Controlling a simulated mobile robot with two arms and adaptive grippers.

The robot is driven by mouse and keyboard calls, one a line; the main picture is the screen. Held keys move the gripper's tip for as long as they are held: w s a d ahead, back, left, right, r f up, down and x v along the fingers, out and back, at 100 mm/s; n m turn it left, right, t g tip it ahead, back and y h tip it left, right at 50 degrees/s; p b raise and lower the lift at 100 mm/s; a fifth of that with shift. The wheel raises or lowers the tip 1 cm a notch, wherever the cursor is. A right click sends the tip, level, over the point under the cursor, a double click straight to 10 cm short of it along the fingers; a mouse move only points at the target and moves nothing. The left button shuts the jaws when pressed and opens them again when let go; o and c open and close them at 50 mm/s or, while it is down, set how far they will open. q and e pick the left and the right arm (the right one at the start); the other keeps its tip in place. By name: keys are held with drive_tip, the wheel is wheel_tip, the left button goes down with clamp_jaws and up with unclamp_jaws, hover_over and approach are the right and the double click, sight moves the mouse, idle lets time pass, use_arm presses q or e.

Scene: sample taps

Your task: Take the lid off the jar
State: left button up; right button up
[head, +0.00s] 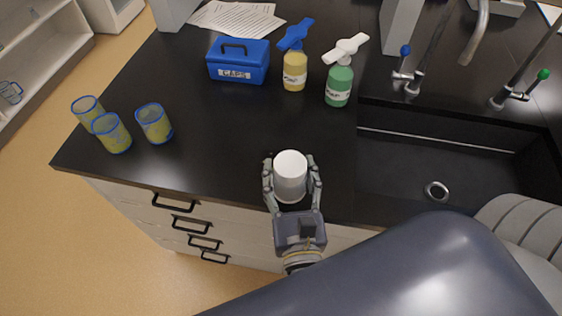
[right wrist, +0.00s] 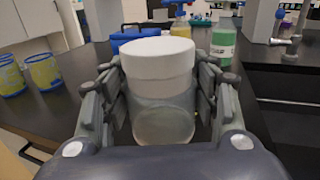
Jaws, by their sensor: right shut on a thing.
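The jar (right wrist: 165,122) has a clear, see-through body and a wide white lid (right wrist: 158,58), which sits on top of it. In the head view the lid (head: 290,168) shows from above, near the counter's front edge, and hides most of the jar. My right gripper (head: 291,163) is shut on the jar, one finger on each side; these also show in the right wrist view (right wrist: 163,80). I cannot tell how much of the fingers touches the lid's lower rim. The jar looks upright. My left gripper is not in view.
A blue CAPS box (head: 238,62), a yellow bottle (head: 295,72) and a green bottle (head: 339,86) stand behind on the black counter (head: 220,130). Several blue-rimmed beakers (head: 112,132) stand at left. A sink (head: 435,150) with taps lies right.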

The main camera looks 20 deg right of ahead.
drive_tip(key=shift+s, duration=0.4)
drive_tip(key=shift+o, duration=0.7)
drive_tip(key=c, duration=0.6)
